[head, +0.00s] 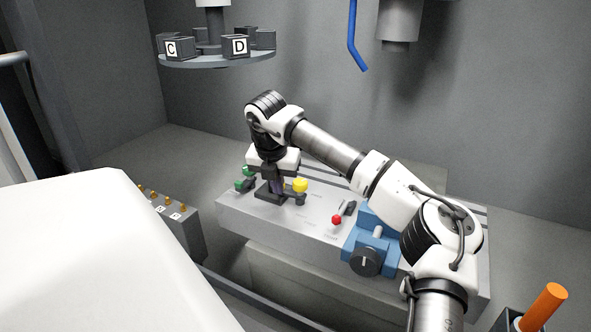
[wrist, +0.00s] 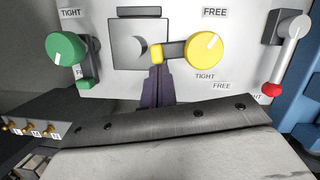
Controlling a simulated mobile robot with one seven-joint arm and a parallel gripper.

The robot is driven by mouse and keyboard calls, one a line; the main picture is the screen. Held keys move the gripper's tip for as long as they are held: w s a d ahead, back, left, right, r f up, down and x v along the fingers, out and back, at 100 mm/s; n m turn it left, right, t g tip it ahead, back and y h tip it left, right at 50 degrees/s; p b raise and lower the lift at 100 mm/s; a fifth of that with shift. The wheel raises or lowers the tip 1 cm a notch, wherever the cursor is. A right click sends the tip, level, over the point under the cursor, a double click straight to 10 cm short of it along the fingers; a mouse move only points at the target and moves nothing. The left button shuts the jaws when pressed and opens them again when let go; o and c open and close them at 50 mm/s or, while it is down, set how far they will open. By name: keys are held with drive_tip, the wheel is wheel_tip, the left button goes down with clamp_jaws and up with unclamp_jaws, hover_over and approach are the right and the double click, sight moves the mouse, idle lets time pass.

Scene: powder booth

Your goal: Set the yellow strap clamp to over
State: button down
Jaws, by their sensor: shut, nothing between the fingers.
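The yellow strap clamp (wrist: 204,47) has a round yellow knob with a white mark and a short dark arm. The arm points left and ends in a yellow tip at the right edge of a grey block (wrist: 125,48). In the head view the yellow knob (head: 300,185) sits just right of my gripper (head: 278,188). My gripper (wrist: 158,75) is shut and empty, its dark fingertips close below the yellow tip in the wrist view. I cannot tell whether they touch it. The gripper hides part of the fixture in the head view.
A green clamp (wrist: 67,48) is left of the block, and a red-tipped lever (wrist: 285,60) is at right. A blue vise (head: 372,240) stands right on the grey bed (head: 290,225). A box with brass pins (head: 180,225) is at left. A lettered carousel (head: 215,60) hangs above.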

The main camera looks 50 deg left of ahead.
drive_tip(key=shift+a+f, duration=0.1)
drive_tip(key=shift+a, duration=0.45)
drive_tip(key=shift+d, duration=0.1)
